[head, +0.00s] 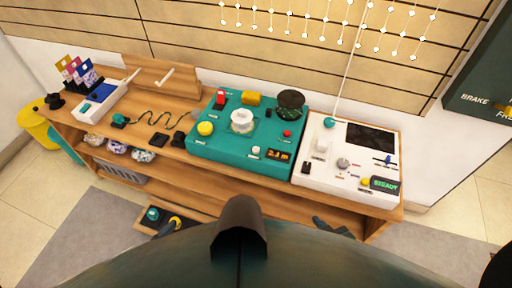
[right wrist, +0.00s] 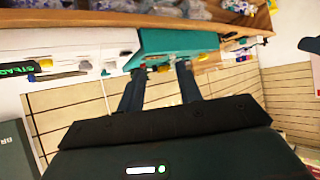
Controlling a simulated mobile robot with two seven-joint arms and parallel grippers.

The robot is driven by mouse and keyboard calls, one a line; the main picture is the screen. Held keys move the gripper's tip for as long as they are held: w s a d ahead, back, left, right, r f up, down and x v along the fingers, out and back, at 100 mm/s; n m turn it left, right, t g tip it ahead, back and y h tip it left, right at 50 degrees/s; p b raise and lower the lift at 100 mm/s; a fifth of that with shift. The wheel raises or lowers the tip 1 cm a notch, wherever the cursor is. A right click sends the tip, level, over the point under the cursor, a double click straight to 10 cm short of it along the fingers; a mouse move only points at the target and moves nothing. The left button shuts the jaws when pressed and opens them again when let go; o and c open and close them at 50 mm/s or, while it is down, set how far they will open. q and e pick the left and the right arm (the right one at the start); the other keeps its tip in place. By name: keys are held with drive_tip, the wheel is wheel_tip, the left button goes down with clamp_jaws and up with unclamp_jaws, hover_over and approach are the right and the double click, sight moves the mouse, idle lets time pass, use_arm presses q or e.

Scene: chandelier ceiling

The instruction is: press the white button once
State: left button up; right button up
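A teal console (head: 207,142) stands in the middle of the wooden bench. On its top is a large round white button (head: 242,121), and a smaller white knob (head: 256,150) sits near its front edge. My right gripper (head: 332,227) is low at the front of the bench, below and right of the teal console, apart from it. In the right wrist view its two dark fingers (right wrist: 160,70) are spread with nothing between them. The teal console (right wrist: 170,42) shows upside down beyond the fingertips.
The teal console also carries a yellow button (head: 205,128), a red switch (head: 220,98) and a dark round part (head: 290,103). A white panel (head: 312,172) with a green STEADY display (head: 384,184) adjoins it at right. Small items lie on the wooden bench (head: 165,108) at left.

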clamp_jaws()
drive_tip(key=shift+s, duration=0.1)
drive_tip(key=shift+s+f, duration=0.15)
drive_tip(key=shift+w, duration=0.2)
idle(1.1)
